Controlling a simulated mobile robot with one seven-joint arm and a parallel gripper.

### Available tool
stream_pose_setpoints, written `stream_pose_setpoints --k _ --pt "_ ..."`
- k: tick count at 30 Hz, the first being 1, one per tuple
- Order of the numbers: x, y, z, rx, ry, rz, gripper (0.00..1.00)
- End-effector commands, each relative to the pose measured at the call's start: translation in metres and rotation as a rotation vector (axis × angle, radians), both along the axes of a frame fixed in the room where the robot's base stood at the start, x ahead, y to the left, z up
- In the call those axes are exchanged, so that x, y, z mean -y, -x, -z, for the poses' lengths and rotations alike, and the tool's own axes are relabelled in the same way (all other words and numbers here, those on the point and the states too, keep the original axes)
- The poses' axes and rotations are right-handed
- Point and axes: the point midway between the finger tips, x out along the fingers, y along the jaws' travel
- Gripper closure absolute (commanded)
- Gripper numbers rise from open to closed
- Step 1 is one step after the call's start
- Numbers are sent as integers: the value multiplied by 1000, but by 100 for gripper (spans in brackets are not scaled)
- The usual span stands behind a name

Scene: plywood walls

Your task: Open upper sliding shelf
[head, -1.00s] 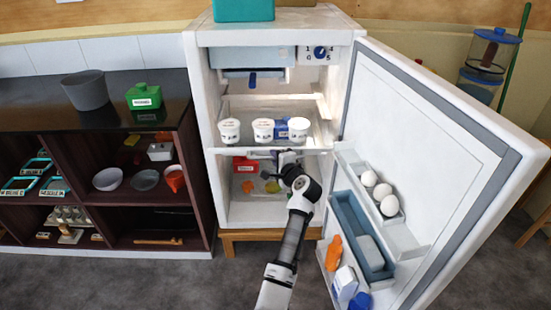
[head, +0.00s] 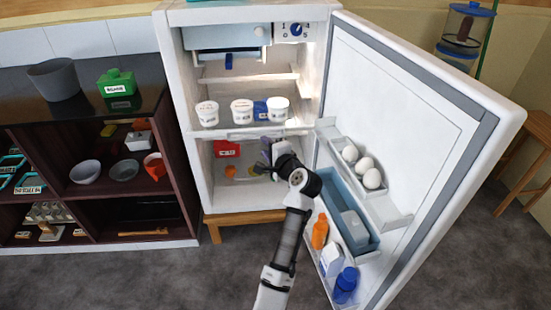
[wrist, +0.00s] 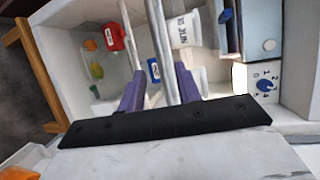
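The white fridge (head: 182,120) stands open. A shelf with a pale front edge (head: 225,134) holds three white cups (head: 242,111) and a blue packet (head: 261,109). In the head view my gripper (head: 268,150) is at the right part of this shelf's front, just below the edge. In the wrist view, turned sideways, the purple fingers of my gripper (wrist: 158,88) are apart. A pale bar (wrist: 160,45) of the shelf front runs between them; I cannot tell whether they touch it. A higher shelf (head: 250,77) is empty.
The fridge door (head: 400,110) is swung wide to the right, with eggs (head: 362,166) and bottles in its racks. Red, orange and yellow-green items (head: 227,148) lie in the lower compartment. A dark cabinet (head: 185,165) stands at left. The floor in front is clear.

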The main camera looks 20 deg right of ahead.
Motion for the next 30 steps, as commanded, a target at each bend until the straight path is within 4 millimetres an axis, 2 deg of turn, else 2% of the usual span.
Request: stream_pose_setpoints --k 1,6,12,27,30 --pt "3 12 1 0 2 3 66" --pt "9 40 -6 0 1 2 66" --pt "11 56 -10 0 0 0 66" --pt "11 57 -11 0 0 -1 66" --pt "-4 49 -22 27 41 -14 66"
